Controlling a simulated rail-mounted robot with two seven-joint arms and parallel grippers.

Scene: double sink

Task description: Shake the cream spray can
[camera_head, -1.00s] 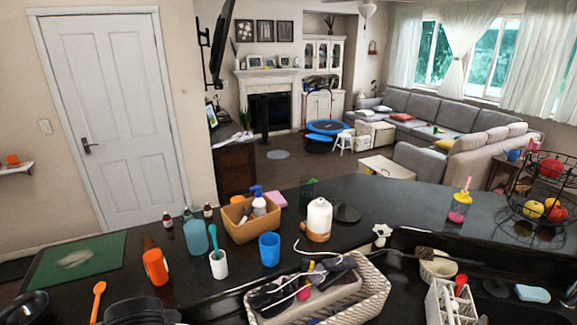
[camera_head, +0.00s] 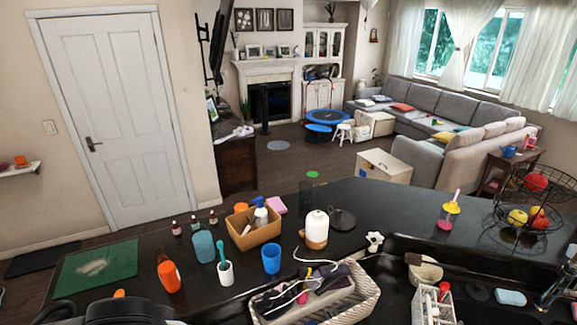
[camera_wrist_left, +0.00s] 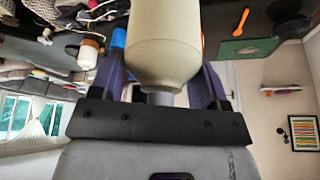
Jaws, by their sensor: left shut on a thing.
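The cream spray can (camera_wrist_left: 163,45) is a smooth, cream-coloured cylinder with a rounded shoulder and a narrow grey neck. It fills the upper middle of the left wrist view, and its far end is cut off by the top edge. My left gripper (camera_wrist_left: 161,76) is shut on it, with one purple finger on each side of its body. The neck points toward the dark palm. The can and the left gripper's fingers do not show in the head view. My right gripper is in neither view.
The dark counter holds an orange bottle (camera_head: 168,275), a blue cup (camera_head: 271,258), a tan box (camera_head: 253,233), a white bottle with a wooden base (camera_head: 316,231) and a wicker basket (camera_head: 365,300). A green mat (camera_head: 98,268) lies at left. The sink is at lower right.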

